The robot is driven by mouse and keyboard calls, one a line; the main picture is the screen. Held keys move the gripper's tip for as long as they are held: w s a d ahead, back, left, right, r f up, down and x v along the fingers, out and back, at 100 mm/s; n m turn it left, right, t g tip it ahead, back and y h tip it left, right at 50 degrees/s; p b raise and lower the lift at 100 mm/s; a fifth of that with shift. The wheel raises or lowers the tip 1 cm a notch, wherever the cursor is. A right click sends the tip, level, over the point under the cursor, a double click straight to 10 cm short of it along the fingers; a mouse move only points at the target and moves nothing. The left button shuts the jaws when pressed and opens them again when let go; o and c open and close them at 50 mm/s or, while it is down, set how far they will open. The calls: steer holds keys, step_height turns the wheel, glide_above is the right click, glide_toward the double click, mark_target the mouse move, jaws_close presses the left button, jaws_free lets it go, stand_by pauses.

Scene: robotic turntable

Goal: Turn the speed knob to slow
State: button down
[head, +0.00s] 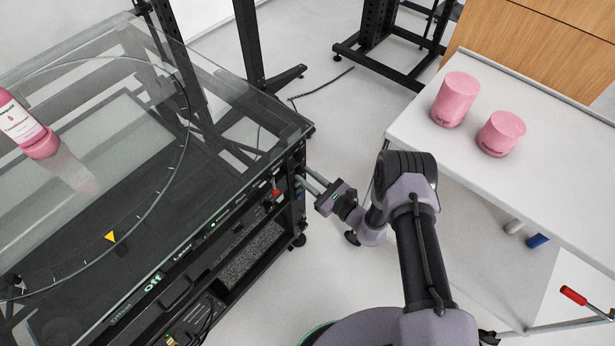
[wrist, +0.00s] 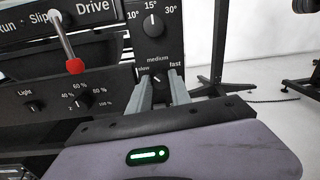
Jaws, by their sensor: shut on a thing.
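The speed knob (wrist: 156,78) is a small dark knob on the turntable's black front panel, with "slow" at its left, "medium" above and "fast" at its right. My gripper (wrist: 160,88) has its two grey fingers on either side of the knob and is shut on it. I cannot tell for sure which label the knob's pointer faces. In the head view my gripper (head: 304,181) reaches the right end of the panel, and the knob is hidden there.
Above the speed knob is an angle knob (wrist: 152,24) marked 10°, 15°, 30°. A red-tipped lever (wrist: 74,66) and a light knob (wrist: 84,98) are to the left. A glass-topped turntable (head: 215,100) carries a pink bottle (head: 22,128). A white table (head: 560,165) with pink containers stands right.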

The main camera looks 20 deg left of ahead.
steer(key=shift+n, duration=0.4)
steer(key=c, duration=1.2)
jaws_free()
steer(key=shift+d, duration=0.1)
steer(key=p+v, duration=0.5)
steer(key=v, duration=1.2)
steer(key=shift+s+d, duration=0.1)
steer(key=shift+s, duration=0.1)
